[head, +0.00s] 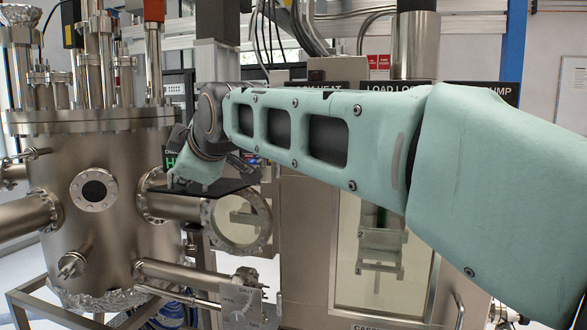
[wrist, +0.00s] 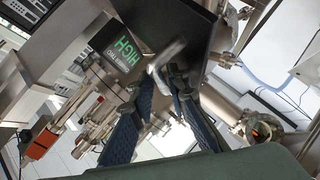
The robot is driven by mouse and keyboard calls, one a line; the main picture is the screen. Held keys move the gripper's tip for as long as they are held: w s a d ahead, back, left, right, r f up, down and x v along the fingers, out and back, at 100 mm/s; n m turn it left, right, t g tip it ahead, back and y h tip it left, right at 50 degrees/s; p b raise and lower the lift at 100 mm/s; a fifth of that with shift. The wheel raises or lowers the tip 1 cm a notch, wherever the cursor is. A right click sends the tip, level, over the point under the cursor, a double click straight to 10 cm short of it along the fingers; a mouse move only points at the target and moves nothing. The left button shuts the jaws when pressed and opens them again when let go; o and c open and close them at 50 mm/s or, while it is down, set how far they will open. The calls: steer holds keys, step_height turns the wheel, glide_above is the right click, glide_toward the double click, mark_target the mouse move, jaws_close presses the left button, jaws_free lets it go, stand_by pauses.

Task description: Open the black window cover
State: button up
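The black window cover (head: 212,188) is a flat dark plate in the head view, standing out nearly level above the round glass window (head: 238,219). The window's glass shows below it. In the wrist view the cover (wrist: 182,22) fills the top middle, with a light grey handle (wrist: 167,54) in front of it. My gripper (wrist: 162,75) has its two dark blue fingers converging at this handle. Whether they grip it or only stand beside it is unclear. In the head view my arm's end is just above the cover, with the fingers mostly hidden.
A large steel chamber (head: 100,205) with flanged ports stands at left. A screen with green letters (wrist: 121,51) is close beside the cover. A tall load-lock window (head: 372,268) is at right, partly behind my arm. Pipes and a metal frame run below the round window.

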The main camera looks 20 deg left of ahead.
steer(key=r, duration=1)
steer(key=shift+s+d, duration=0.1)
steer(key=shift+s, duration=0.1)
steer(key=shift+w+a, duration=0.2)
steer(key=shift+w, duration=0.1)
steer(key=shift+s+d+r, duration=0.1)
steer(key=shift+s+d, duration=0.05)
steer(key=shift+d, duration=0.05)
steer(key=shift+a, duration=0.1)
